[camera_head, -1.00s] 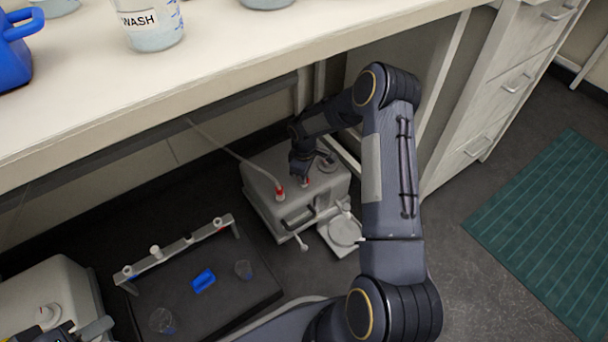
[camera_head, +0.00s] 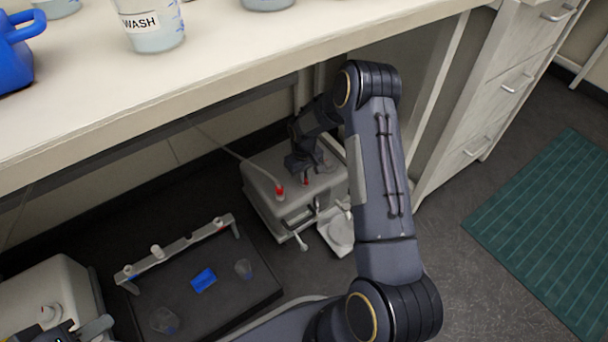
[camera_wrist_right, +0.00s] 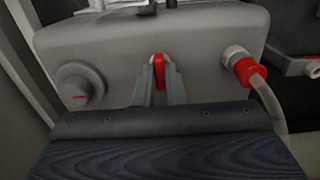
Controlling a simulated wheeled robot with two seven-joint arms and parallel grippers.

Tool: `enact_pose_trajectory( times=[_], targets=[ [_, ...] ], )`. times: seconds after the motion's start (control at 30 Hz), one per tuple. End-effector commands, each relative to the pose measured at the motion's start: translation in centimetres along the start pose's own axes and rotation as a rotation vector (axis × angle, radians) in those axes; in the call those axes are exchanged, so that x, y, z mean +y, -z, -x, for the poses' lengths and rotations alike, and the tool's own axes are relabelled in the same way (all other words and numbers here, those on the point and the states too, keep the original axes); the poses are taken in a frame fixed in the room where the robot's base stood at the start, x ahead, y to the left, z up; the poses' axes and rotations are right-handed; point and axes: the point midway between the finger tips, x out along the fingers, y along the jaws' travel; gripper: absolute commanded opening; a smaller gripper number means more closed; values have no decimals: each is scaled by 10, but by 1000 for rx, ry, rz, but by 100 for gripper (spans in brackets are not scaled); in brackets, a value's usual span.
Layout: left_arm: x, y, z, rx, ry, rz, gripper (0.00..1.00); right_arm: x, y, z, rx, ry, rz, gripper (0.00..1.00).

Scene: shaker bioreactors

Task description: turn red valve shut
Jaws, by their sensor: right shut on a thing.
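A red hose fitting (camera_wrist_right: 245,70) with a clear tube sits beside the valve, and a grey knob (camera_wrist_right: 79,87) with a red mark is on its other side. A dark tray (camera_head: 240,300) with cups and a blue piece is to the left. The bench top (camera_head: 250,70) overhangs the unit.

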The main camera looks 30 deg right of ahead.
Motion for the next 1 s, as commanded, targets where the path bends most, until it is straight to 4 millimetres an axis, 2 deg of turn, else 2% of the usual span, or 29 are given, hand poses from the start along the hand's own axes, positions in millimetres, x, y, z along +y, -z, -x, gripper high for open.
enact_pose_trajectory(
  times=[0.4,0.43,0.6,1.0],
  targets=[
    [0,0,0,0,0,0,36,0,1,0,2,0,-10,0],
    [0,0,0,0,0,0,36,0,1,0,2,0,-10,11],
    [0,0,0,0,0,0,36,0,0,0,2,0,-8,32],
    [0,0,0,0,0,0,36,0,0,0,0,0,-4,32]
  ],
)
